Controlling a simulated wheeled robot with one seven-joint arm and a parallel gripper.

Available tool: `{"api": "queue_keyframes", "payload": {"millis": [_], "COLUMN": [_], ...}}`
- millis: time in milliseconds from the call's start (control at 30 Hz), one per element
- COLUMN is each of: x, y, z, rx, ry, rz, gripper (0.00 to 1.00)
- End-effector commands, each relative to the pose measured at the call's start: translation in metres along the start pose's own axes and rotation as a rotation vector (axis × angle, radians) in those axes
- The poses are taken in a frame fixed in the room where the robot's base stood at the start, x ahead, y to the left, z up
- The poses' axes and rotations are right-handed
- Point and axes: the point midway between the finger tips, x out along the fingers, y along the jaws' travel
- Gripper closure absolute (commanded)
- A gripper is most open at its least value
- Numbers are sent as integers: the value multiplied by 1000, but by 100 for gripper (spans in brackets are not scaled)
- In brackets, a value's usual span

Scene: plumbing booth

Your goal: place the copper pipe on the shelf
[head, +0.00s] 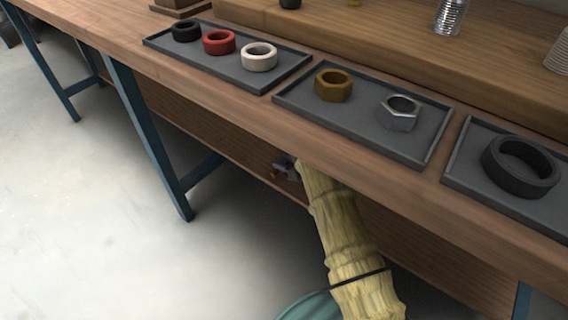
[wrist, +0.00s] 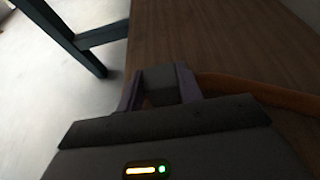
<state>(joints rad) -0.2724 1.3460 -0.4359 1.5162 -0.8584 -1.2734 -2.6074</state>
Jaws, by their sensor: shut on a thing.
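My gripper (head: 286,168) is below the bench top's front edge in the head view, at the lower wooden shelf (head: 215,133), partly hidden by my arm. In the wrist view its two fingers (wrist: 160,88) are closed in, with a dark grey block between them. The copper pipe (wrist: 262,94) is an orange-brown bar running from the right finger to the right edge. Only a small orange bit of it (head: 275,174) shows in the head view. The wooden shelf board (wrist: 245,45) fills the upper right of the wrist view. I cannot tell whether the pipe touches it.
The bench top (head: 120,50) above carries dark trays (head: 375,132) with rings and nuts. A blue bench leg (head: 150,140) stands left of my gripper and also shows in the wrist view (wrist: 65,35). The floor (head: 80,200) at left is clear.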

Motion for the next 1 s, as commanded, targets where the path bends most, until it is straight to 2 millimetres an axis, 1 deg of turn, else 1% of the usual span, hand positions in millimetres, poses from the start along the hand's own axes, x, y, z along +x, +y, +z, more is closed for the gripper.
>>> {"api": "queue_keyframes", "payload": {"millis": [100,133,233,500,633,767,1000], "x": [1,1,1,1,-2,-18,-64], "y": [0,0,0,0,0,-1,0], "z": [-3,-3,-2,-2,2,3,5], "rx": [-1,-1,0,0,0,2,2], "ry": [-1,0,0,0,1,1,2], "rz": [0,0,0,0,-1,-2,-1], "gripper": [98,62,42,42,42,42,42]}}
